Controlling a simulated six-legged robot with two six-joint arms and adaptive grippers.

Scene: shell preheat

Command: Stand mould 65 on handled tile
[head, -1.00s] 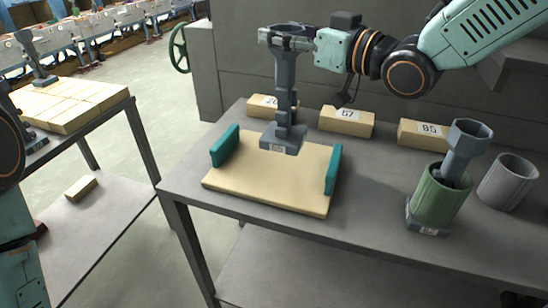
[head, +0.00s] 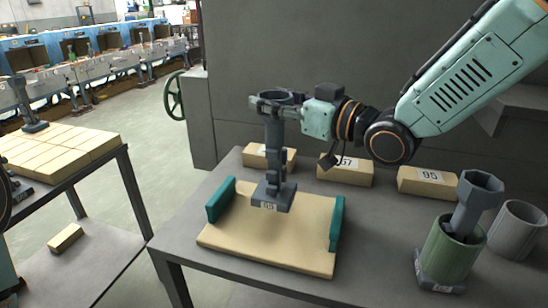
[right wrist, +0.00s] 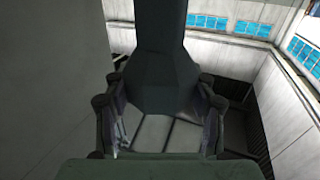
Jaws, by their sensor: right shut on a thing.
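A dark grey mould (head: 274,160) with a faceted stem and square foot hangs upright in my right gripper (head: 277,101). Its foot label looks like 65 but is blurred. In the right wrist view the fingers of my gripper close around the mould's wide faceted end (right wrist: 160,85). The handled tile (head: 265,245) is a flat cream slab with a teal handle at its left and right ends, lying on the grey table. The mould's foot appears over the tile's back half, between the handles; I cannot tell whether it touches. My left gripper is out of view.
Cream blocks stand behind the tile, including one marked 95 (head: 428,182). A side table (head: 60,178) with cream tiles stands at left.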

